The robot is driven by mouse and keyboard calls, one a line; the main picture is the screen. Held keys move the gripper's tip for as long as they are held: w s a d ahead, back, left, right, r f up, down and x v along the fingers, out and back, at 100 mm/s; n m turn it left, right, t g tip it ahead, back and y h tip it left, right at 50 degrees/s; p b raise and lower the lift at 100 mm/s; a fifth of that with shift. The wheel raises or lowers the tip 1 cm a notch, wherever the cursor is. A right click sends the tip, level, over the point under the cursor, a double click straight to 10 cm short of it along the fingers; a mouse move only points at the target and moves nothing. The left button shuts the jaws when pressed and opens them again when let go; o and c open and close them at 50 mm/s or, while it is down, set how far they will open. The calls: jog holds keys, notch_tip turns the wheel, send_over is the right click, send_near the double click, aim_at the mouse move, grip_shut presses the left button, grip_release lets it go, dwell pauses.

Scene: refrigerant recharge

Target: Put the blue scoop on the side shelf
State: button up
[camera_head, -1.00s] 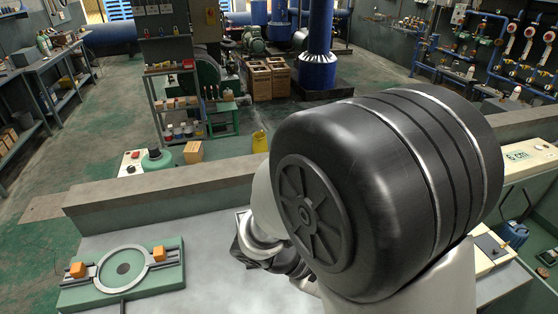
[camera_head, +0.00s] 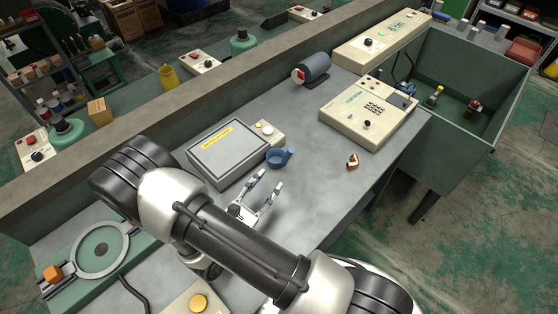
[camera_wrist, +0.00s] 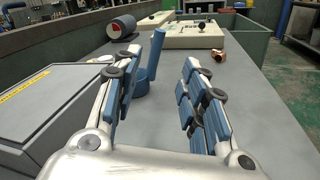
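The blue scoop (camera_head: 277,158) sits on the grey bench beside the grey case. Its round cup and handle also show in the wrist view (camera_wrist: 155,58), where the handle stands up at a tilt. My gripper (camera_head: 270,186) is open and empty, low over the bench, with its fingers pointing toward the scoop. In the wrist view, the scoop shows beyond and between the two blue-padded fingers, nearer the left one, and the left finger hides part of the cup. I cannot tell which surface is the side shelf; a sunken green-walled bay (camera_head: 468,75) adjoins the bench's right end.
A grey case with a yellow label (camera_head: 228,152) lies left of the scoop. Several small items stand in the bay. Bench around the fitting is clear.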

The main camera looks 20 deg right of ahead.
aim_at(288, 155)
jog(key=b+x, duration=0.1)
jog(key=x, duration=0.7)
jog(key=shift+d, duration=0.1)
jog(key=shift+r+b+x, duration=0.15)
jog(key=shift+b+x, duration=0.2)
jog(key=shift+x, duration=1.05)
jog(key=shift+r+b+x, duration=0.15)
jog(key=shift+b+x, duration=0.15)
jog(key=shift+x, duration=1.15)
jog(key=shift+w, duration=0.15)
jog(key=shift+c, duration=0.3)
grip_shut()
